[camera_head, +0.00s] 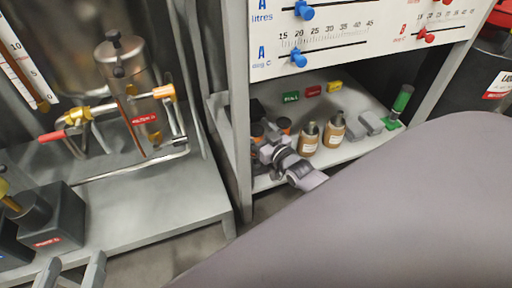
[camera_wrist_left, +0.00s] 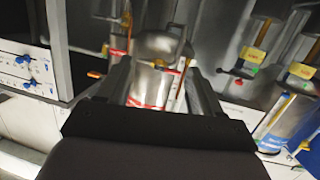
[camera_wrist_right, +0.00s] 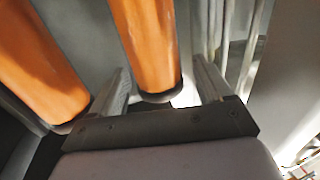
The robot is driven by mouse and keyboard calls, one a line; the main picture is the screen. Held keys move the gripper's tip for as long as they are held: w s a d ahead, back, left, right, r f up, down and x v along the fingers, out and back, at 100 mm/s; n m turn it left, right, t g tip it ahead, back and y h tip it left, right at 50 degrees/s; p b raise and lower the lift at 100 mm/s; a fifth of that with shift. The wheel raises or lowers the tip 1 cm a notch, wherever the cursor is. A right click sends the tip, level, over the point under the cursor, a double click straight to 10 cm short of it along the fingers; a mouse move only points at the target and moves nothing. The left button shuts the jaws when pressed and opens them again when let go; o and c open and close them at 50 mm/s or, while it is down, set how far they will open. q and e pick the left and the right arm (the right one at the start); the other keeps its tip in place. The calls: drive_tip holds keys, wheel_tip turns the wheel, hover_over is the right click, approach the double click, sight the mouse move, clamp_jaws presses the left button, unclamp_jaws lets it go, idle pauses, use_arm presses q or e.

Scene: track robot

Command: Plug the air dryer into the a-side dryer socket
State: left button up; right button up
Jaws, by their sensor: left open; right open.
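I cannot tell for certain which thing is the air dryer or its a-side socket. Two orange cylinders with dark ends, one left (camera_wrist_right: 40,65) and one centre (camera_wrist_right: 148,40), show large in the right wrist view. My right gripper (camera_wrist_right: 162,88) is open there, with the centre cylinder's end between or just beyond its fingers; contact is unclear. My left gripper (camera_head: 70,272) is open at the bottom left, with nothing seen held.
Brown bottles (camera_head: 308,140), grey blocks (camera_head: 370,123) and a green-handled piece (camera_head: 402,98) stand on the shelf (camera_head: 350,152). A metal filter vessel (camera_head: 122,75) with pipes stands at left; a vessel also shows beyond the left fingers (camera_wrist_left: 155,75). A large grey form hides the lower right.

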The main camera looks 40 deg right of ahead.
drive_tip(key=c, duration=1.4)
clamp_jaws()
drive_tip(key=shift+r, duration=0.1)
